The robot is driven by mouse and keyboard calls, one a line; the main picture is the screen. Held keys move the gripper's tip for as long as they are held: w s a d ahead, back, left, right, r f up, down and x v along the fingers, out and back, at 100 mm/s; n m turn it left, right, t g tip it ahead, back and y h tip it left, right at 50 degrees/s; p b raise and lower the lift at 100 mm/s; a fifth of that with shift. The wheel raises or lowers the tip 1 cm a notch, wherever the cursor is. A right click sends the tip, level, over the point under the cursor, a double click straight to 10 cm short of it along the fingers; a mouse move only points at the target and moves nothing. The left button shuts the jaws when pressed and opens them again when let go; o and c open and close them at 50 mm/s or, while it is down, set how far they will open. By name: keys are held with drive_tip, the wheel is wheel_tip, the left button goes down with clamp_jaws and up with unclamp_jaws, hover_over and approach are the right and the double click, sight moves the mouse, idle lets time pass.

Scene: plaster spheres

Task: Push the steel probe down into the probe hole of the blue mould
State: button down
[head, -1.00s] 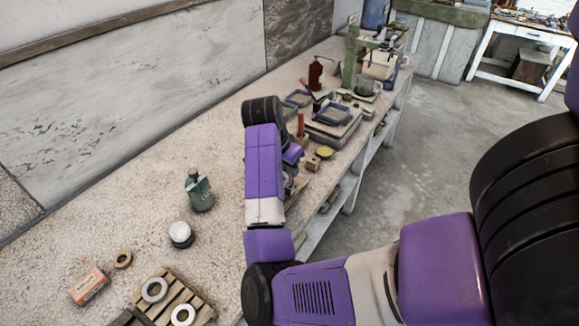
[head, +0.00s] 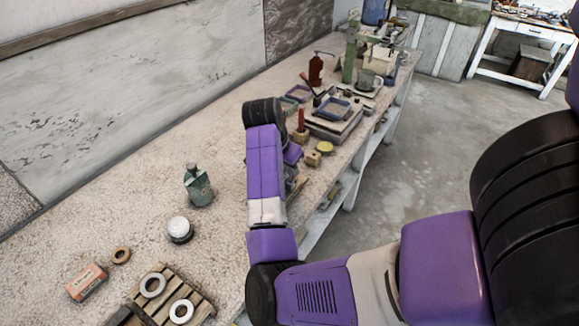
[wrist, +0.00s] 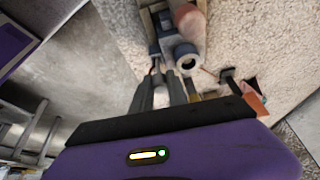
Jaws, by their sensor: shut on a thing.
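My gripper (wrist: 168,82) shows in the wrist view as dark grey fingers reaching up from the purple wrist. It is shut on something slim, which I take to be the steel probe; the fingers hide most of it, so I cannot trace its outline. A blue-grey part with a round dark opening (wrist: 187,60) lies just beyond the fingertips and looks like part of the blue mould. Whether the probe touches it or is in a hole, I cannot tell. In the head view my own arm hides the gripper, and I cannot make out the probe or mould.
A pinkish cylinder (wrist: 189,22) stands close beyond the fingertips.

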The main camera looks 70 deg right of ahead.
drive_tip(key=shift+f, duration=0.5)
drive_tip(key=c, duration=1.2)
unclamp_jaws()
drive_tip(key=shift+r, duration=0.1)
drive_tip(key=shift+r+p, duration=1.7)
drive_tip(key=shift+r, duration=0.3)
